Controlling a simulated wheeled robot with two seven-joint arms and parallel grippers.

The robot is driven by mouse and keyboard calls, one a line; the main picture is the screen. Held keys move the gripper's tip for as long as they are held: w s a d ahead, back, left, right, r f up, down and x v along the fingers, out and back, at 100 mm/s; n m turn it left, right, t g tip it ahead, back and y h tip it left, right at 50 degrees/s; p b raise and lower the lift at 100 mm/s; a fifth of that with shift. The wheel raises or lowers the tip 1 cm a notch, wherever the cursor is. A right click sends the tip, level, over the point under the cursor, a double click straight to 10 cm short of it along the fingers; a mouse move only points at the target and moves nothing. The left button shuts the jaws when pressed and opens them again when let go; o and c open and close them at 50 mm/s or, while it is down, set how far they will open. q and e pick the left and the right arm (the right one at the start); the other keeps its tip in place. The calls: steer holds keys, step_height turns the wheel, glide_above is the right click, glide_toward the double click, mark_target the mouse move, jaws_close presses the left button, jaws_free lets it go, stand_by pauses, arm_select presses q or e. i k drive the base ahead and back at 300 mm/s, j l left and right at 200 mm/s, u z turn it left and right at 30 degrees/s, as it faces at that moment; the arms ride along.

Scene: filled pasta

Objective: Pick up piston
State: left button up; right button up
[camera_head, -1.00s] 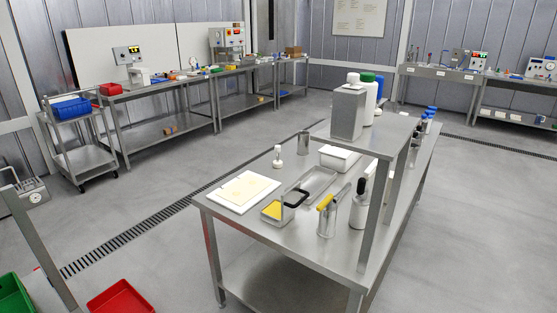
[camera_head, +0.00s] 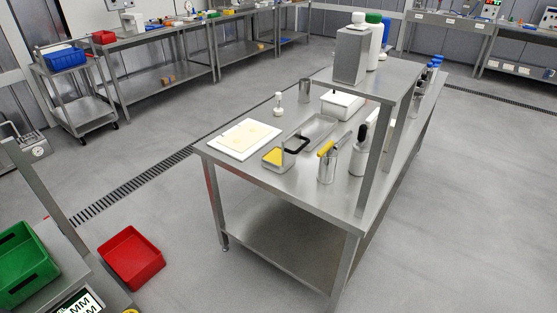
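No piece is clearly marked as the piston. A small white piece with a narrow neck and wider base (camera_head: 278,106) stands upright on the near steel table (camera_head: 235,177). A plain metal cylinder (camera_head: 305,91) stands behind it to the right. A metal cup (camera_head: 327,167) holds a yellow-handled tool (camera_head: 326,148). A white cylindrical piece (camera_head: 357,160) with a black top (camera_head: 362,134) stands beside the cup, partly behind the shelf post. Neither of my grippers shows in this view.
On the table are a white board with pale sheets (camera_head: 242,139), a tray with yellow content (camera_head: 274,156), a steel tray (camera_head: 313,131) and a white tub (camera_head: 341,105). A raised shelf (camera_head: 387,79) bears bottles. A red bin (camera_head: 131,258) and green bin (camera_head: 22,262) are lower left.

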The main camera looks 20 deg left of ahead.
mark_target(277, 110)
steer(key=i+j, duration=0.3)
steer(key=i+j+z, duration=0.1)
steer(key=i+j, duration=0.15)
steer(key=j, duration=0.2)
steer(key=i+j+z, duration=0.1)
steer(key=i+j, duration=0.45)
steer(key=j, duration=0.25)
steer(key=i+j+z, duration=0.1)
steer(key=i+j, duration=0.15)
steer(key=j, duration=0.15)
